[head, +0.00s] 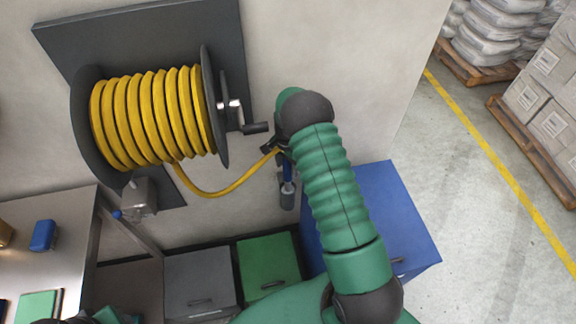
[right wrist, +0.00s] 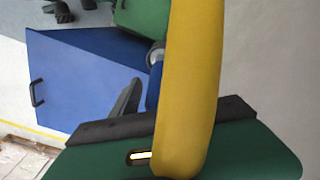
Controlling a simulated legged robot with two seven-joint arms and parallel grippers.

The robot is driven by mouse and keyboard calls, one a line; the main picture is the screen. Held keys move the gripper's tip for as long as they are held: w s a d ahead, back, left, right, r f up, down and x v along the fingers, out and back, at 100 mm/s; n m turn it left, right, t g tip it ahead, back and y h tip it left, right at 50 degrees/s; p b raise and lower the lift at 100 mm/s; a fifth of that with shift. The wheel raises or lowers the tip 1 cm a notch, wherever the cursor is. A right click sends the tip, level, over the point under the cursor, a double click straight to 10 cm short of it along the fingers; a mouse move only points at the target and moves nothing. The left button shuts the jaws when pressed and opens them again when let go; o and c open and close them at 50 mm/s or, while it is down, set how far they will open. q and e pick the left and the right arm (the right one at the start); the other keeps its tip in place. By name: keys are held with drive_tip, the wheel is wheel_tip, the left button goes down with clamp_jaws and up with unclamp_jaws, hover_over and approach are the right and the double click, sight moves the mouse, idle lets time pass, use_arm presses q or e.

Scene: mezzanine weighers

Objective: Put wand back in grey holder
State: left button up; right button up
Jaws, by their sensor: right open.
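The wand (head: 287,170) shows as a short blue piece hanging near the wall, on the end of the yellow hose (head: 225,192). The grey holder (head: 287,196) is on the wall directly below it. The wand's lower end appears at the holder, but I cannot tell how far it is inside. My right gripper (head: 277,150) is open at the wand's top, where the hose ends; its fingers are partly hidden. In the right wrist view, the hose (right wrist: 194,85) passes close in front, and part of the blue wand (right wrist: 154,88) shows behind it. I do not see my left gripper.
The hose reel (head: 150,110) with its crank (head: 250,127) is on the wall to the left. Below stand a grey bin (head: 198,275), a green bin (head: 268,262) and a blue cabinet (head: 395,205). A metal table (head: 60,205) is at left.

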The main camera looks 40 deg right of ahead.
drive_tip(key=shift+w+a+r, duration=0.1)
drive_tip(key=shift+r, duration=0.3)
drive_tip(key=r+b, duration=0.1)
drive_tip(key=r, duration=0.2)
drive_tip(key=r+b, duration=0.1)
drive_tip(key=r, duration=0.3)
drive_tip(key=r+b, duration=0.1)
drive_tip(key=r, duration=0.2)
drive_tip(key=shift+d+r, duration=0.25)
drive_tip(key=shift+r, duration=0.45)
use_arm(q)
drive_tip(key=x, duration=0.3)
drive_tip(key=shift+s+f, duration=0.1)
drive_tip(key=shift+s, duration=0.25)
use_arm(e)
drive_tip(key=shift+a, duration=0.1)
use_arm(q)
drive_tip(key=shift+a, duration=0.1)
drive_tip(key=shift+c, duration=0.5)
